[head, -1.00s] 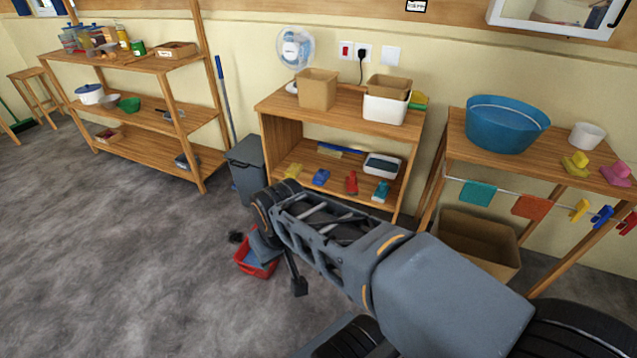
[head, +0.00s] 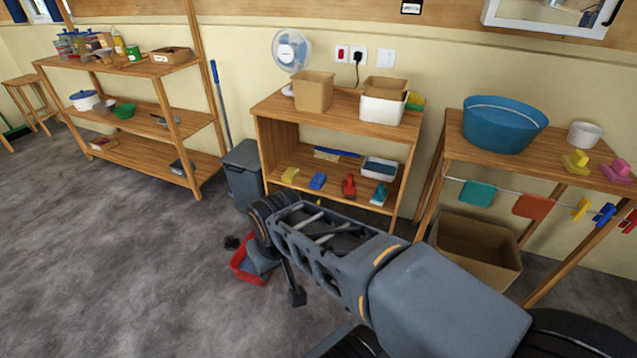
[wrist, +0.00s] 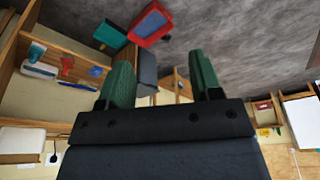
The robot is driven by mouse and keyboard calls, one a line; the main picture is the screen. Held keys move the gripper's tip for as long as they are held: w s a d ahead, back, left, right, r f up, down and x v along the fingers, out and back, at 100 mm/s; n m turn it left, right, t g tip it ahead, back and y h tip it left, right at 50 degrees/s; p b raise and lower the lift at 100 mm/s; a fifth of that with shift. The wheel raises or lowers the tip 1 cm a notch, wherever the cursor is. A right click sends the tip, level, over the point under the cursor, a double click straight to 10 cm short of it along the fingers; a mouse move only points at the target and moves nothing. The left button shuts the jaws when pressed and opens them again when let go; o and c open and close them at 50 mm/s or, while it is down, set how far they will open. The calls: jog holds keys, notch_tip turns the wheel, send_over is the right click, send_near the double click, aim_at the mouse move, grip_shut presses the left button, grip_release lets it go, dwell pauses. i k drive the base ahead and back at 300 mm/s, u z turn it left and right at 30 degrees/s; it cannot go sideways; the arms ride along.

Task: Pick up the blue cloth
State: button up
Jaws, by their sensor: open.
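A red tub (head: 238,268) sits on the floor just beyond the end of my arm. Blue material that may be the blue cloth lies inside it, seen in the wrist view (wrist: 150,22); I cannot tell its shape. A small blue item (head: 318,180) also lies on the low shelf of the middle unit; I cannot tell if it is cloth. My gripper (wrist: 160,75) shows two green fingers spread apart with nothing between them. It is apart from the tub, which appears beyond the fingers.
A grey bin (head: 243,178) stands left of the middle shelf unit (head: 262,150). A cardboard box (head: 478,250) sits under the right table (head: 560,160), where a rail holds coloured cloths and clips. A small dark object (head: 232,242) lies by the tub. The floor at left is clear.

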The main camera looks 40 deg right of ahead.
aim_at(317, 182)
jog(key=k, duration=0.5)
jog(key=z, duration=0.75)
jog(key=i, duration=1.45)
jog(key=u, duration=0.4)
jog(key=i, duration=0.55)
jog(key=u, duration=0.45)
